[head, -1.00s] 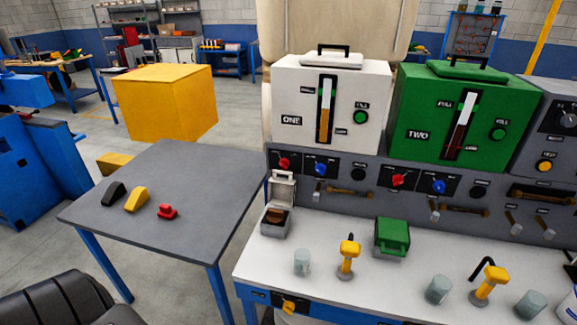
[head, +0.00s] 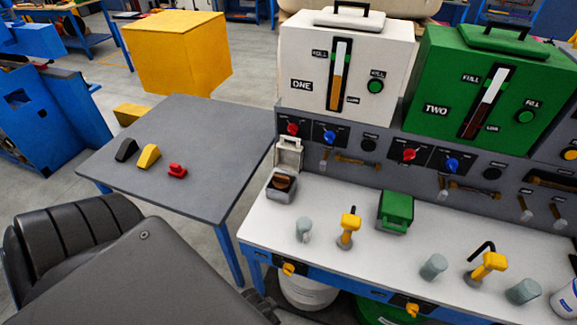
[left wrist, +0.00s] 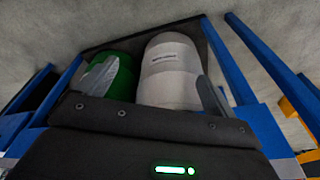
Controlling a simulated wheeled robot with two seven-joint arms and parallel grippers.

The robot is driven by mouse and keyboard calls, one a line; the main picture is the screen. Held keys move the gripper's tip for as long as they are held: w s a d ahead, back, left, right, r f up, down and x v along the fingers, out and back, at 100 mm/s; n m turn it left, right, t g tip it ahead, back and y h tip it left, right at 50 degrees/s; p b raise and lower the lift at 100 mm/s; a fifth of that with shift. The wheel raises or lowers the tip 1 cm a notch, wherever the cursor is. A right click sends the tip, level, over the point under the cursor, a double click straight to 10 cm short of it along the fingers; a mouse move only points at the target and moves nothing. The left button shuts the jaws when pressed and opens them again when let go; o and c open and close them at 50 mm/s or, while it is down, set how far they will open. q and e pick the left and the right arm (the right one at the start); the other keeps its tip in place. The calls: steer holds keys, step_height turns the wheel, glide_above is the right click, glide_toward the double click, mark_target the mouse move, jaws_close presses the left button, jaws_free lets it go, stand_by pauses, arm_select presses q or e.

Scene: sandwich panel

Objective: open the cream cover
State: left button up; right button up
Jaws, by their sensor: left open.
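The small cream box (head: 282,190) stands on the white counter with brown contents showing inside. Its cream cover (head: 289,152) with a handle stands raised at the back of the box. A larger cream tank marked ONE (head: 330,85) has a flat cream lid (head: 348,20) with a black handle, lying closed on top. My left gripper (left wrist: 155,88) is open and empty in the left wrist view, facing the buckets under the counter. In the head view my left arm comes in low at the left, below the counter's front edge and apart from the cream box. My right gripper is out of view.
A green closed box (head: 396,211), yellow-handled taps (head: 348,229) and grey cups (head: 303,229) stand on the counter. A grey side table (head: 200,170) holds small blocks. A white bucket (left wrist: 168,70) and green bucket (left wrist: 118,72) sit below the counter.

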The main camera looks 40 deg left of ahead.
arm_select(q)
steer(key=w+a+r+t+p, duration=0.1)
steer(key=w+r, duration=0.1)
steer(key=r, duration=0.6)
steer(key=w+a+r+p, duration=0.1)
steer(key=w+r, duration=0.2)
steer(key=r, duration=0.5)
steer(key=n+t+y+p, duration=0.3)
steer(key=n+t+y, duration=0.25)
steer(key=t, duration=0.35)
glide_toward(290, 137)
steer(key=shift+n+h, duration=0.25)
steer(key=shift+h, duration=0.2)
steer(key=x, duration=0.8)
steer(key=shift+s+a+r, duration=0.1)
steer(key=shift+a+r, duration=0.05)
steer(key=shift+a, duration=0.15)
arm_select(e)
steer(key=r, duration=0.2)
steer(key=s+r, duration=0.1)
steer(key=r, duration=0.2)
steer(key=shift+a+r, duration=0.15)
